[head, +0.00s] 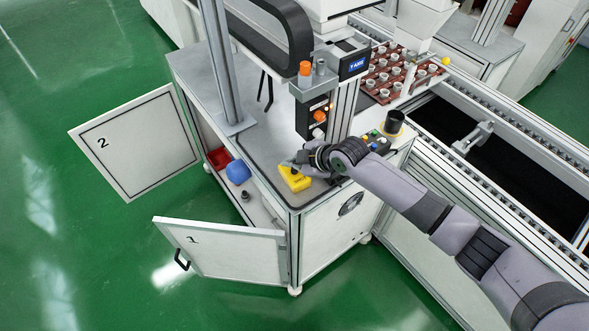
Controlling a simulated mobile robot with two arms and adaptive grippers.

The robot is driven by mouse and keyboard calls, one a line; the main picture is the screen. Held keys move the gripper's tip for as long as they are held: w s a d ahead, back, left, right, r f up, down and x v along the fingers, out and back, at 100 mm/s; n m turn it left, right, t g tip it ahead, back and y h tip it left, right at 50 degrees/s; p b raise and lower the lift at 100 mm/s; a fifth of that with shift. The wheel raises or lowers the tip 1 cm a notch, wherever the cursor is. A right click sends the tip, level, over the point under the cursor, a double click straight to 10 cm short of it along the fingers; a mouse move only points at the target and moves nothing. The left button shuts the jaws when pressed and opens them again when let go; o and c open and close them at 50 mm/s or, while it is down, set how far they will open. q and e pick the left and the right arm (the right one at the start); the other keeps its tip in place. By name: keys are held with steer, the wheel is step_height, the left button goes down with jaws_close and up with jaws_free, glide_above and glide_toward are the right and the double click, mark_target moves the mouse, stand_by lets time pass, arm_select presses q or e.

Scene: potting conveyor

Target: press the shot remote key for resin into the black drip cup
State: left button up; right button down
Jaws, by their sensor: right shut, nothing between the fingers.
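A yellow box (294,180), which looks like the shot remote, lies at the front corner of the grey machine table; its keys are too small to make out. My right gripper (297,166) is shut and empty, right at the upper edge of the yellow box. It hides part of the box, and I cannot tell whether the fingertips touch it. The black drip cup (395,121) stands to the right, behind my right arm, with a yellow ring at its base. My left gripper is not in view.
A small box with coloured buttons (375,141) sits beside my right wrist. A dispensing post (316,116) with an orange knob rises behind the gripper. A red tray of white cups (384,84) is farther back. Cabinet doors 1 (222,252) and 2 (136,146) stand open.

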mark_target(293, 172)
steer(key=shift+f, duration=0.35)
steer(key=shift+f+b, duration=0.5)
steer(key=shift+b, duration=0.05)
stand_by(0.4)
stand_by(0.4)
steer(key=shift+r+p, duration=0.75)
steer(key=shift+r, duration=0.2)
step_height(293, 172, up, 5)
steer(key=p, duration=0.4)
stand_by(0.5)
